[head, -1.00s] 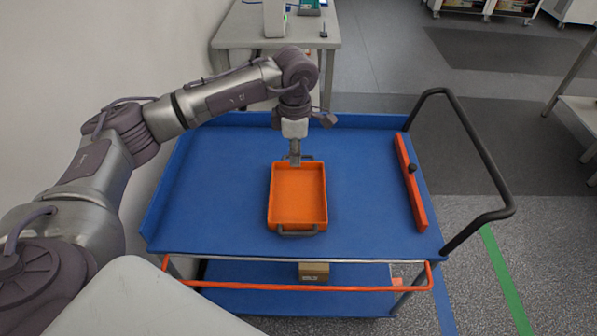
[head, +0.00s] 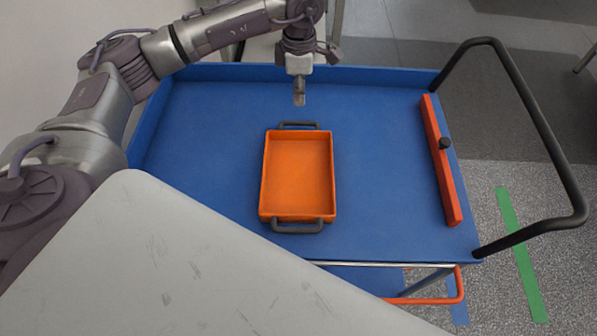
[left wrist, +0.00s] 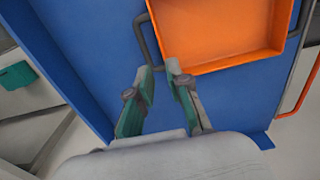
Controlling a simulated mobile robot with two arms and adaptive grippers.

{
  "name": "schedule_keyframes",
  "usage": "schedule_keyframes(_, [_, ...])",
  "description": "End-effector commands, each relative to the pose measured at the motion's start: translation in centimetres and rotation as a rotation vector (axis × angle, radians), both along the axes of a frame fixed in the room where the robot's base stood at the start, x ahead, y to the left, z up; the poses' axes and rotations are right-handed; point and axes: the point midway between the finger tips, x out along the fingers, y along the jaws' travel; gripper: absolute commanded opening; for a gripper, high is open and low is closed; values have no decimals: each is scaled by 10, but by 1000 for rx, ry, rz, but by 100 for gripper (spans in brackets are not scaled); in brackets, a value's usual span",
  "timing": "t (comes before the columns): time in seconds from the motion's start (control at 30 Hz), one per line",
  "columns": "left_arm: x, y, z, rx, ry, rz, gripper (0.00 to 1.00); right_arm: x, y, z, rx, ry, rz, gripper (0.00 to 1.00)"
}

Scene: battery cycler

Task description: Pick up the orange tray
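The orange tray (head: 298,178) lies flat on the blue cart top (head: 385,180), with one dark handle at its far end (head: 298,125) and one at its near end (head: 297,227). It looks empty. My left gripper (head: 299,98) points down just beyond the far handle, apart from it in the head view. In the left wrist view the two fingers (left wrist: 159,67) stand a little apart with nothing gripped, close to the handle beside the orange tray (left wrist: 222,28). How high the fingertips are above the handle is hard to tell. My right gripper is not in view.
A red-orange bar (head: 442,165) with a black knob lies along the cart's right side. A black push handle (head: 540,120) rises beyond it. The cart top has a raised blue rim (head: 380,75) at the back. Blue surface is free on both sides of the tray.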

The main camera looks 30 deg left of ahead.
Motion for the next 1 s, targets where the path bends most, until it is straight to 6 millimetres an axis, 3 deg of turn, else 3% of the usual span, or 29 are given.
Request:
schedule_keyframes(0.4, [-1, -1, -70, 0, 4, 1, 18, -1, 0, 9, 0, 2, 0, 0])
schedule_keyframes(0.73, [-2, -3, -99, 0, 4, -1, 18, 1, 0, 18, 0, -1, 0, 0])
schedule_keyframes(1.0, [-2, -5, -136, 1, 3, 0, 18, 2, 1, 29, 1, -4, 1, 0])
